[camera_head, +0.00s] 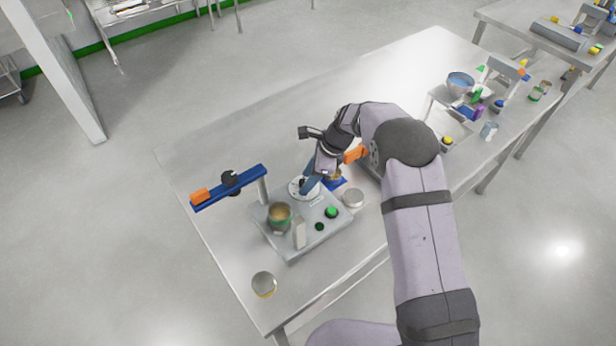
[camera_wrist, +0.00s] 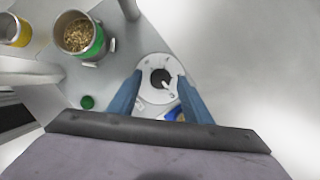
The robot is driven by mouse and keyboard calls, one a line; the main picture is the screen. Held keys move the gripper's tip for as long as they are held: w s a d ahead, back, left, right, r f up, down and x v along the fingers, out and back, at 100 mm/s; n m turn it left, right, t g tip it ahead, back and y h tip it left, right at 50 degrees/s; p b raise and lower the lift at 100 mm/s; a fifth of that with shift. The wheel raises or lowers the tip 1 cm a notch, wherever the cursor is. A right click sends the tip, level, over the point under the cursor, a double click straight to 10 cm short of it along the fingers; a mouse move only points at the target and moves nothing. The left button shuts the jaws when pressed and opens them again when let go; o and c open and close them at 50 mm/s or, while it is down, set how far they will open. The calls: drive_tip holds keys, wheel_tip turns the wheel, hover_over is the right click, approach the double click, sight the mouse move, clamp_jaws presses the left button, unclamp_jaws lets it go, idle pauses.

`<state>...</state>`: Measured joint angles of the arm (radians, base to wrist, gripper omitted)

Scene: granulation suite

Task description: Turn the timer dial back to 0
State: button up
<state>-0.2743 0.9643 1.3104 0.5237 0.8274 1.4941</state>
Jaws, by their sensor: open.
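The timer dial (camera_head: 297,187) is a white round plate with a dark knob in its middle, on top of a grey bench device (camera_head: 290,243). In the wrist view the dial (camera_wrist: 158,62) shows between my blue fingertips, with the dark knob (camera_wrist: 160,76) at its centre. A small light mark shows at the knob's lower right; the scale is too small to read. My gripper (camera_wrist: 159,78) is open, one finger on each side of the knob. I cannot tell whether the fingers touch it. In the head view my gripper (camera_head: 311,180) partly hides the dial.
A cup of granules (camera_head: 280,216) with a green band, a green button (camera_head: 331,212) and a post with a blue beam (camera_head: 229,187) are on the device. A yellow-banded jar (camera_head: 264,284) and a round metal lid (camera_head: 353,198) are nearby. The table's far left is clear.

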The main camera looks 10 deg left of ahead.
drive_tip(key=c, duration=1.1)
drive_tip(key=shift+o, duration=0.2)
drive_tip(key=n, duration=0.1)
drive_tip(key=n+g+b, duration=0.1)
drive_tip(key=n, duration=0.2)
drive_tip(key=shift+w+a+f+n+g, duration=0.1)
drive_tip(key=shift+w+n+g, duration=0.2)
drive_tip(key=shift+g, duration=0.1)
drive_tip(key=shift+w+n+g+h+b, duration=0.1)
drive_tip(key=shift+n+g+h+b, duration=0.4)
drive_tip(key=shift+n, duration=1.1)
drive_tip(key=shift+a+n+g+b, duration=0.15)
drive_tip(key=shift+n+g+b, duration=0.2)
drive_tip(key=shift+n, duration=0.45)
drive_tip(key=o, duration=1.1)
drive_tip(key=shift+c, duration=0.2)
